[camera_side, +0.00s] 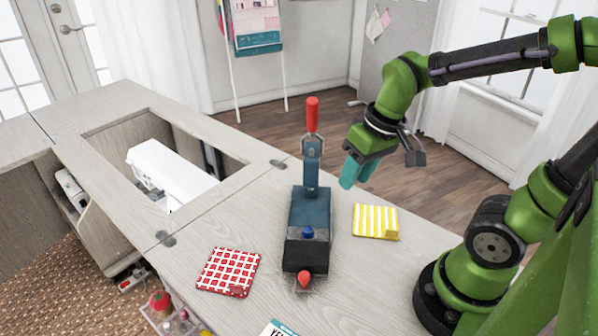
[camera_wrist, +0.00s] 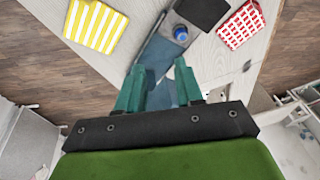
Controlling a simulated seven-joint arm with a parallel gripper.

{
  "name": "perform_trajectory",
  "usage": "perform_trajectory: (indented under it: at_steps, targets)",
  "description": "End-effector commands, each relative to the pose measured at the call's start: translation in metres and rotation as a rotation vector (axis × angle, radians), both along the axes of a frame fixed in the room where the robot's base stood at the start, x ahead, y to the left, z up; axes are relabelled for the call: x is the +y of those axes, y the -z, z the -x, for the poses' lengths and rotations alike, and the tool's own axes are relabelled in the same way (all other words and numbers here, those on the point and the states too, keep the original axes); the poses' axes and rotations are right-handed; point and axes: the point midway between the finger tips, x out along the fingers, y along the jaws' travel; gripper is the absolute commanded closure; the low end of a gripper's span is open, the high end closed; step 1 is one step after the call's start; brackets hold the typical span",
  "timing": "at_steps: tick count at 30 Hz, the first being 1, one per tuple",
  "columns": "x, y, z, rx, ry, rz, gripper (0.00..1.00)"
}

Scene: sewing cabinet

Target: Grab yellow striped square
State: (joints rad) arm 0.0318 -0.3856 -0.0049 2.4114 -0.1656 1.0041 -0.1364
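The yellow and white striped square (camera_side: 375,221) lies flat on the cabinet top, right of the blue press in the side view. One edge of it looks folded. It also shows at the upper left of the wrist view (camera_wrist: 95,24). My gripper (camera_side: 352,172) hangs above and behind the striped square, clear of the surface, close to the right of the press. In the wrist view my gripper (camera_wrist: 162,72) has its two teal fingers apart with nothing held between them.
A blue press (camera_side: 310,215) with an upright red handle (camera_side: 312,115) stands beside my gripper. A red and white checked square (camera_side: 228,271) lies left of it. A white sewing machine (camera_side: 170,175) sits in the cabinet opening. The surface around the striped square is clear.

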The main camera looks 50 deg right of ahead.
Motion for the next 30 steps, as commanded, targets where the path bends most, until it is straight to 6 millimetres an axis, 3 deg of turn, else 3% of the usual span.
perform_trajectory:
  at_steps: [3,6,9,13,17,30]
  targets:
    - [-0.022,0.034,0.002,0.228,-0.183,0.104,0.64]
    - [-0.040,0.053,0.007,0.397,-0.359,0.165,0.64]
    - [-0.056,0.063,0.012,0.537,-0.532,0.202,0.64]
    - [-0.067,0.058,0.015,0.607,-0.682,0.229,0.64]
    - [-0.069,0.059,0.020,0.626,-0.743,0.225,0.64]
    - [-0.079,0.117,0.040,0.623,-0.747,0.223,0.64]
